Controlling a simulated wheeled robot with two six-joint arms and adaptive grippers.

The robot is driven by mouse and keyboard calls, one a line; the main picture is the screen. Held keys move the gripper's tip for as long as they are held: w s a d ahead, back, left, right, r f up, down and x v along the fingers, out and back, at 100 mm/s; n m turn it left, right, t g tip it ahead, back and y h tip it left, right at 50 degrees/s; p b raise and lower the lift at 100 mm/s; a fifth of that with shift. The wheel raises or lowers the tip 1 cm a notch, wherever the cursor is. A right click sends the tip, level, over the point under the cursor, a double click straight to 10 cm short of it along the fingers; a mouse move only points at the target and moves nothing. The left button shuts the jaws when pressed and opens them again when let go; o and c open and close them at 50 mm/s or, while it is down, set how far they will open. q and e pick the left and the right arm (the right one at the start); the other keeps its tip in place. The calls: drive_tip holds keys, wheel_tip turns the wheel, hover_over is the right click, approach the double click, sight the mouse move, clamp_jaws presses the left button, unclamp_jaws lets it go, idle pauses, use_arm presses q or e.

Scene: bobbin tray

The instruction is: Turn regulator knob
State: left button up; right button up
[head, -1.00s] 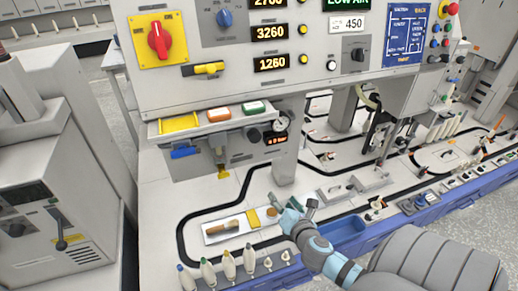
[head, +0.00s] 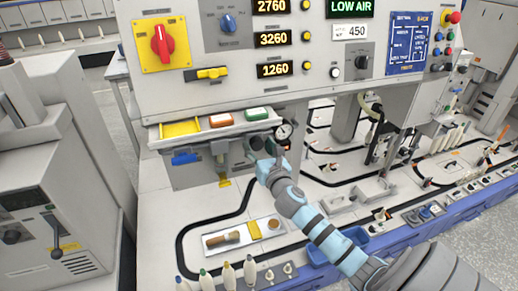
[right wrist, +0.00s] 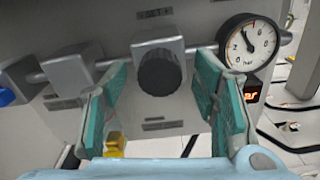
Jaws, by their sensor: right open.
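The regulator knob (right wrist: 162,75) is a dark ribbed knob on a grey block, under a "SET" label in the right wrist view. My right gripper (right wrist: 162,88) is open, with its teal finger pads on either side of the knob and a gap to each side. In the head view my right gripper (head: 262,148) is raised in front of the regulator below the panel and hides the knob. The round pressure gauge (right wrist: 250,45) stands right of the knob; it also shows in the head view (head: 284,131). My left gripper is not in view.
A small display (right wrist: 251,93) glows orange below the gauge. A blue valve part (head: 185,158) is at the left.

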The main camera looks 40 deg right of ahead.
drive_tip(key=shift+c, duration=0.4)
drive_tip(key=c, duration=1.1)
